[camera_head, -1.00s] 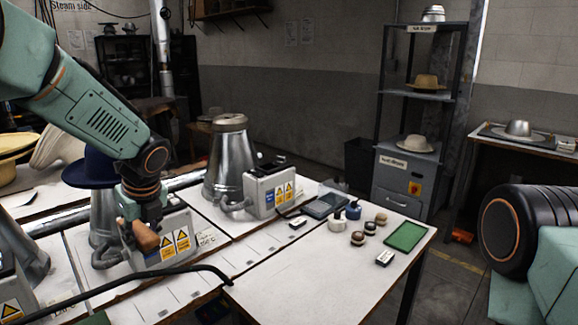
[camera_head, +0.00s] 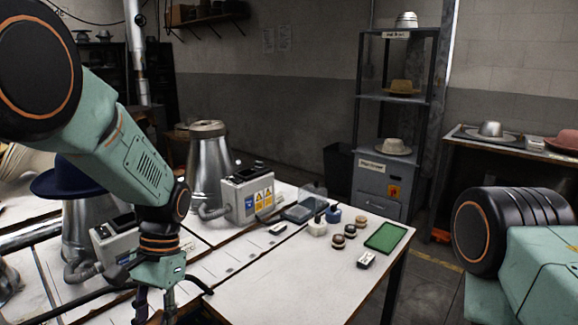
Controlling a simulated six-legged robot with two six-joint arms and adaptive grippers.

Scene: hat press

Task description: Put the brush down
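My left gripper (camera_head: 157,303) hangs down at the bottom edge of the head view, over the near left corner of the white table (camera_head: 270,285). Its fingers run to the frame's edge, so I cannot tell whether they are open or shut. The brush with the brown wooden handle is not clearly visible; it may be hidden by the gripper or below the frame. A green mat (camera_head: 386,237) lies bare at the table's far right corner. My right arm shows at the right edge, but its gripper is out of view.
Two small round brown-topped items (camera_head: 338,241), a white pot (camera_head: 317,227) and a white label block (camera_head: 366,260) stand near the mat. A grey control box (camera_head: 245,196) and metal cone (camera_head: 208,170) stand behind. The table's front middle is clear.

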